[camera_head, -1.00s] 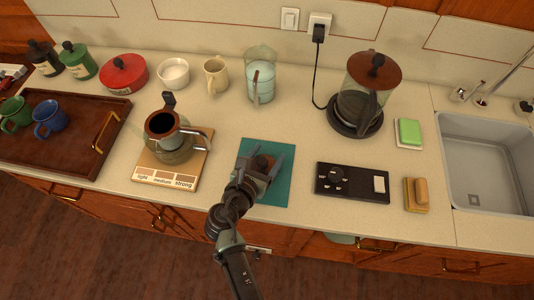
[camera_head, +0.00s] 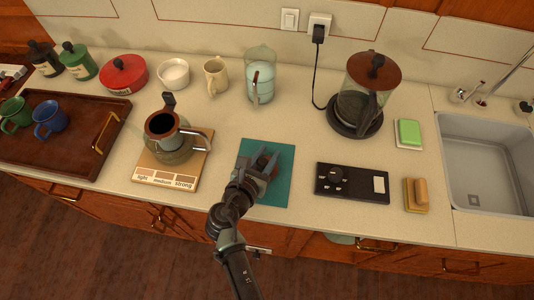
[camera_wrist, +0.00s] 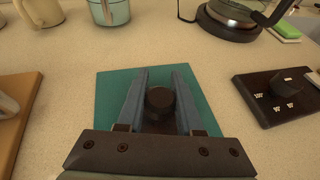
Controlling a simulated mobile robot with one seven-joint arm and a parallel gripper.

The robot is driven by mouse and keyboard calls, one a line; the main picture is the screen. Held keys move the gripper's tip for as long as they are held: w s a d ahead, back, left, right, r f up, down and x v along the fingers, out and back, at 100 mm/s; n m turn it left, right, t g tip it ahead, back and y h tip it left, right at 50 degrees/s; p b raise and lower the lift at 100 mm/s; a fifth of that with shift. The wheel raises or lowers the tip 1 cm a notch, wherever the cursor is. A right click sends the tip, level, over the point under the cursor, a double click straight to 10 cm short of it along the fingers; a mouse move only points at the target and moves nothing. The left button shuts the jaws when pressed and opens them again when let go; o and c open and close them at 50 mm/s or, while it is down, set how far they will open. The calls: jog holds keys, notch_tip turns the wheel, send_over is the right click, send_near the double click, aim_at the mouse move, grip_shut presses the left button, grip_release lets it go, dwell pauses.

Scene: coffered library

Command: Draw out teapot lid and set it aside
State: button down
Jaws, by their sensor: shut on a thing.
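My gripper (camera_head: 261,166) is over the teal mat (camera_head: 281,187) at the front of the counter. In the wrist view its two blue-grey fingers (camera_wrist: 162,76) stand either side of a dark round knob (camera_wrist: 160,102), which I take to be the teapot lid's. The lid's brown part (camera_head: 266,159) shows only in part between the fingers. I cannot tell whether it touches the mat (camera_wrist: 108,92). The glass teapot (camera_head: 174,150) with a brown collar stands left on a wooden board (camera_head: 148,173); its top is open and dark inside.
A black control panel (camera_head: 350,184) lies right of the mat, with a sponge or brush (camera_head: 417,194) beyond it. A brown tray (camera_head: 72,155) is far left.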

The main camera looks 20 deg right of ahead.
jog(key=shift+r, duration=0.2)
jog(key=shift+r+p, duration=2.1)
jog(key=shift+p, duration=0.25)
notch_tip(320, 180, up, 6)
jog(key=p, duration=0.6)
jog(key=shift+f, duration=0.1)
jog(key=f+b, duration=0.1)
jog(key=b, duration=0.6)
jog(key=shift+w+d, duration=0.1)
jog(key=shift+w, duration=0.05)
jog(key=shift+r+b, duration=0.2)
jog(key=shift+b, duration=0.95)
